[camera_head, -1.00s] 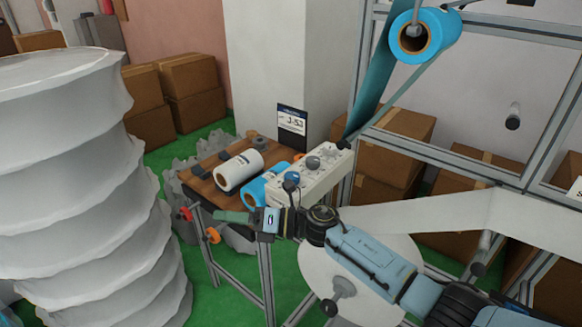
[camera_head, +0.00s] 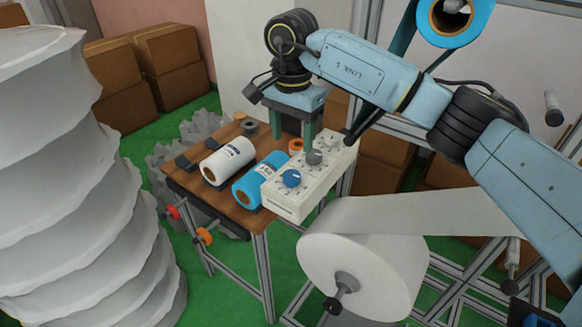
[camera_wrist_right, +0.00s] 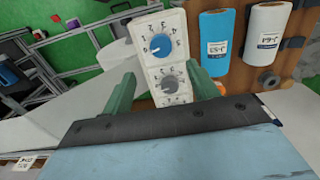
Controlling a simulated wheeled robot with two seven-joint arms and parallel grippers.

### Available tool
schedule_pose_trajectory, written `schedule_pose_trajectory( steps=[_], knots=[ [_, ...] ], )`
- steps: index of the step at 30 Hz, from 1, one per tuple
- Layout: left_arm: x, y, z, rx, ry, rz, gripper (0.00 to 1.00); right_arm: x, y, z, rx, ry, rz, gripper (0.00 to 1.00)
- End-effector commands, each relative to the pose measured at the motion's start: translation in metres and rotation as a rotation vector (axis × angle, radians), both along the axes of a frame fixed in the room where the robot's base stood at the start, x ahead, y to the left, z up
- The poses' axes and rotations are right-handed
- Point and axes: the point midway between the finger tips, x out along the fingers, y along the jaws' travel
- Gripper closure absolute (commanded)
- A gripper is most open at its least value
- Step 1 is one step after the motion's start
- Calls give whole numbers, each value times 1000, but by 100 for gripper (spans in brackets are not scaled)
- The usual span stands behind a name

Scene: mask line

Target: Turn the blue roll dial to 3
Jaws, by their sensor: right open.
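The blue dial (camera_head: 291,178) is on the front end of a white control box (camera_head: 285,205) at the table's right edge. In the wrist view the blue dial (camera_wrist_right: 160,45) is ringed by numbers and carries a white mark; I cannot read its setting surely. Grey dials sit farther along the box, one near its middle (camera_head: 314,157). My right gripper (camera_head: 295,138) points down above the far part of the box, beyond the blue dial and apart from it. Its fingers (camera_wrist_right: 162,75) are open and empty. My left gripper is not in view.
A white roll (camera_head: 228,162) and a blue roll (camera_head: 262,178) lie left of the box on the wooden table (camera_head: 185,183). A large white film reel (camera_head: 320,262) stands in front. A metal frame and a blue roll (camera_head: 455,20) stand at the right.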

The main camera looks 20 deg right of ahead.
Motion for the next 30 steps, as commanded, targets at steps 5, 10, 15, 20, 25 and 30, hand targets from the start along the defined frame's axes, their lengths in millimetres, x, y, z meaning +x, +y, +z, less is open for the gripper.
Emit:
schedule_pose_trajectory(
  steps=[5,10,15,20,25,30],
  knots=[
    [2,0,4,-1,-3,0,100,-1,0,-41,2,5,-1,41],
    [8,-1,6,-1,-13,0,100,-1,1,-73,3,4,-1,41],
    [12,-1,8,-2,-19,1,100,0,0,-92,4,1,-2,41],
    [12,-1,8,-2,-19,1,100,0,0,-99,4,0,-2,41],
    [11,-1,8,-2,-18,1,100,0,1,-99,4,0,-2,41],
    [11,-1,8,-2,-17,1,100,0,1,-99,4,0,-2,54]
  ],
)
